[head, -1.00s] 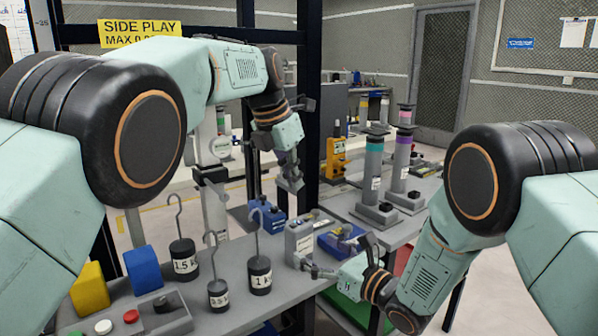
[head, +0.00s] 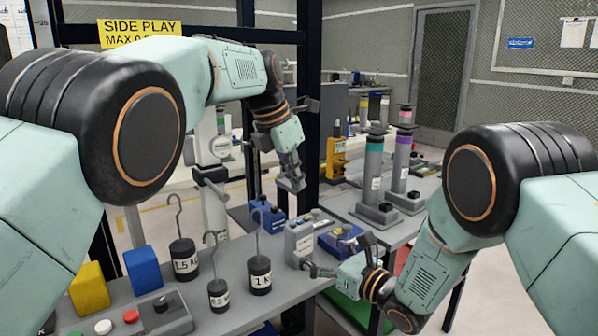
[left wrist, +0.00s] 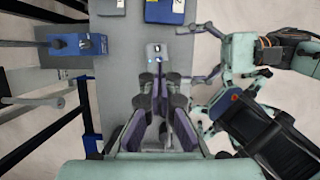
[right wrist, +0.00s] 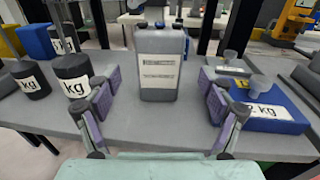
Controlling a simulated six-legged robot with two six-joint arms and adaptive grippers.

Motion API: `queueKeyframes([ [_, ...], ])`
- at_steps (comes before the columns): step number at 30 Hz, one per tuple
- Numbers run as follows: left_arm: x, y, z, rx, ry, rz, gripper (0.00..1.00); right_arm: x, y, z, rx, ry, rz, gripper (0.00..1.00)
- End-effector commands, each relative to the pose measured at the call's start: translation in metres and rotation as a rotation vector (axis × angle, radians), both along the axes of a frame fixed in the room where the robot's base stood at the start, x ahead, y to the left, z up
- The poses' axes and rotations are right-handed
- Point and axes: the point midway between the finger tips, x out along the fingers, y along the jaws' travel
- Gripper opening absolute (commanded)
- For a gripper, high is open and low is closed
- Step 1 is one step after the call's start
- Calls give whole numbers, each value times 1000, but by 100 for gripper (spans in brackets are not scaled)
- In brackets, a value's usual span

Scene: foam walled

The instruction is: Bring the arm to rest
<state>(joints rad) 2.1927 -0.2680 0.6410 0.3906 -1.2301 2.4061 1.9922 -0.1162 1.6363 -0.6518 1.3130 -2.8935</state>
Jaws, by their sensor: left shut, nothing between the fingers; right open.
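My left gripper (head: 291,178) hangs in the air at the upper middle of the head view, above the bench and clear of everything. Its fingers, seen from above in the left wrist view (left wrist: 161,88), are shut with nothing between them. My right gripper (head: 338,255) is low over the bench's right end. In the right wrist view (right wrist: 160,112) its fingers are spread wide and empty. A grey labelled canister (right wrist: 161,70) stands upright beyond and between these fingers; it shows beside the right gripper in the head view (head: 299,240).
Hooked black weights (head: 184,262), a yellow block (head: 90,288), a blue block (head: 143,268) and a button box (head: 160,315) occupy the bench. A dark post (head: 308,90) stands behind my left gripper.

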Motion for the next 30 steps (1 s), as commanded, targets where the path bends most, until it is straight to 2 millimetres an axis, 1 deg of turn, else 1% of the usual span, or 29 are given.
queueKeyframes([
  [9,1,-8,-2,12,-86,-211,0,4,3,0,0,0,0,82],
  [30,5,-21,-6,64,-306,-640,0,14,11,-1,-3,0,1,82],
])
